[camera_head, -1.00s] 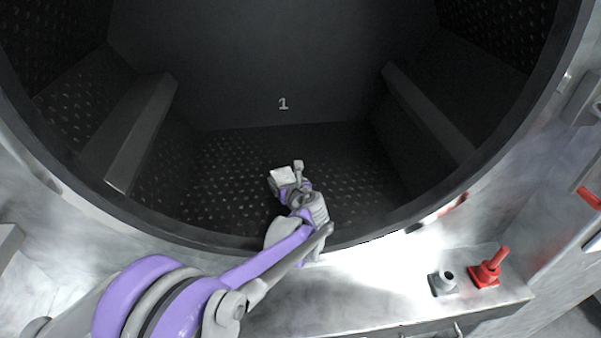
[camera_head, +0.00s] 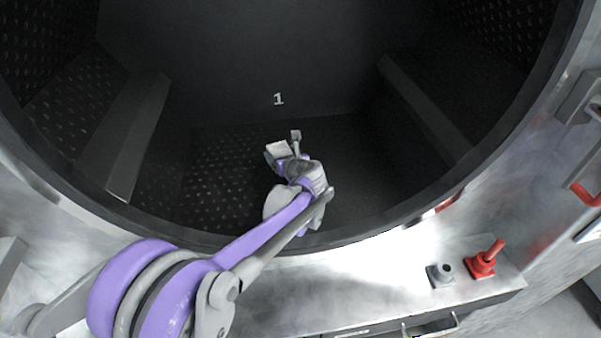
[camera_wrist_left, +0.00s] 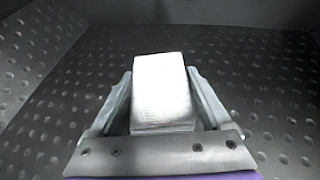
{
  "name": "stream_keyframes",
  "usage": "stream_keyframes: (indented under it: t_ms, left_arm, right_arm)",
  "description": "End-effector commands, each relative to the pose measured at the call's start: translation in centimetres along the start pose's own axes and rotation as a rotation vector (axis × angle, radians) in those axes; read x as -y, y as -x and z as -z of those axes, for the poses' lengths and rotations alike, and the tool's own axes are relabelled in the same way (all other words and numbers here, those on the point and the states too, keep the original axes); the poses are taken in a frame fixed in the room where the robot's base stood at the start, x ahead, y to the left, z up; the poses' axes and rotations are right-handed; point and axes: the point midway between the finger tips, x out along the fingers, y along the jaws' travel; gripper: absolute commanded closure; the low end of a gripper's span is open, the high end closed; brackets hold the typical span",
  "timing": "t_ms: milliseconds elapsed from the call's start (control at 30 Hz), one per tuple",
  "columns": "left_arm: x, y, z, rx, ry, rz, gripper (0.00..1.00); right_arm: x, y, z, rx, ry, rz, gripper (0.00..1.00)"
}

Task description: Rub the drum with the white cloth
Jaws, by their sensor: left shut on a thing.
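The dark drum (camera_head: 225,190) fills the upper part of the head view, with a dimpled floor that also shows in the left wrist view (camera_wrist_left: 55,110). The white cloth (camera_wrist_left: 162,88) looks like a thick folded block. My left gripper (camera_head: 284,147) is inside the drum, shut on the cloth (camera_head: 277,148), with one finger on each side of it in the left wrist view. The cloth is low over the drum floor; I cannot tell whether it touches. My right gripper is not in view.
Raised ribs (camera_head: 138,135) run along the drum wall at left and right (camera_head: 430,110). The metal rim (camera_head: 375,240) curves below my left arm. The drum's middle is free.

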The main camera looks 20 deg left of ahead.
Motion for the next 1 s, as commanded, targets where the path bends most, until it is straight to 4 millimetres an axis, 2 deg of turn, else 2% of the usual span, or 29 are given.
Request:
stream_keyframes:
  t_ms: [100, 233, 1000]
  left_arm:
    - [0.3, 0.4, -1.3, 0.001, 0.001, 0.0, 0.83]
    - [0.5, 0.7, -1.9, 0.001, 0.001, -0.001, 0.83]
    - [0.5, 0.7, -1.9, 0.0, 0.001, -0.002, 0.83]
  right_arm:
    - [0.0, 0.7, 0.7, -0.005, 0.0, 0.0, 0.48]
    - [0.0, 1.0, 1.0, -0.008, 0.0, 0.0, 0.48]
    - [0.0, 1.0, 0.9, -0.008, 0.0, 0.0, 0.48]
